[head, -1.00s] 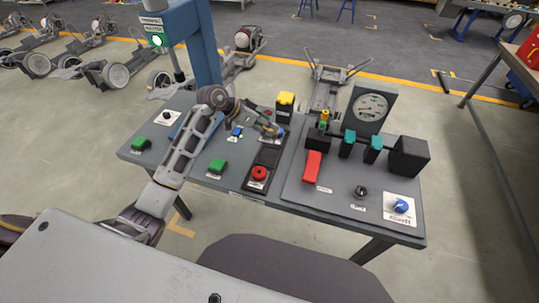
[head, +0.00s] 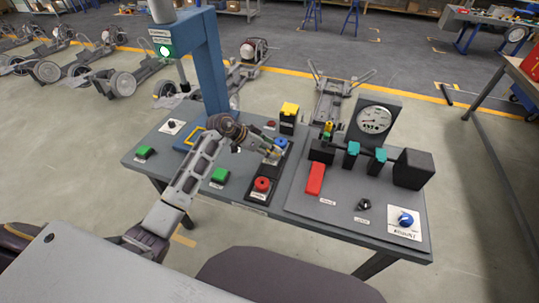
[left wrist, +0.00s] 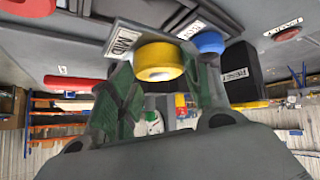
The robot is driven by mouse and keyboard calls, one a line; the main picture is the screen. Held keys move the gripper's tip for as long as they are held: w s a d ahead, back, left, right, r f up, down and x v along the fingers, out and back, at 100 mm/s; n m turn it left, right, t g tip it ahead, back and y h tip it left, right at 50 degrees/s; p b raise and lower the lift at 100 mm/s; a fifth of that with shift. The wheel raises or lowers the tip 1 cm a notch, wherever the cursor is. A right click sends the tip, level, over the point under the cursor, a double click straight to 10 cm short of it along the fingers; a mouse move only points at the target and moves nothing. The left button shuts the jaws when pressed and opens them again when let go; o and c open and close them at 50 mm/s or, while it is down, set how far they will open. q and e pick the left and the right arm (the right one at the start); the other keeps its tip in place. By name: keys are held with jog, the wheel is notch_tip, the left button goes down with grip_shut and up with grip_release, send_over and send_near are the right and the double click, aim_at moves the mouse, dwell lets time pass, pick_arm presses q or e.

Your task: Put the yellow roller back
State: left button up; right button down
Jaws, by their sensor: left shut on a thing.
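The yellow roller (left wrist: 160,62) is between the fingertips of my left gripper (left wrist: 155,85) in the left wrist view, and the gripper is shut on it. A plate marked MID (left wrist: 124,38) is close beside the roller, and a blue roller (left wrist: 208,42) is to its right. In the head view my left gripper (head: 268,149) is low over the black rack (head: 255,197) on the workbench, and hides its middle and back. A red roller (head: 262,184) sits at the rack's front end. I cannot tell whether the yellow roller touches the rack. My right gripper is not in view.
A black block with a yellow top (head: 290,108) stands behind the gripper. A dial gauge (head: 375,118) and a shaft fixture with teal blocks (head: 352,155) are to the right. Green buttons (head: 219,174) are on the left. A blue post (head: 212,65) rises at the back left.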

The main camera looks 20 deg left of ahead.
pick_arm(q)
jog(key=shift+f, duration=1.85)
jog(key=shift+f, duration=0.2)
jog(key=o, duration=1.5)
jog(key=shift+r, duration=0.2)
jog(key=v, duration=1.2)
jog(key=shift+d, duration=0.1)
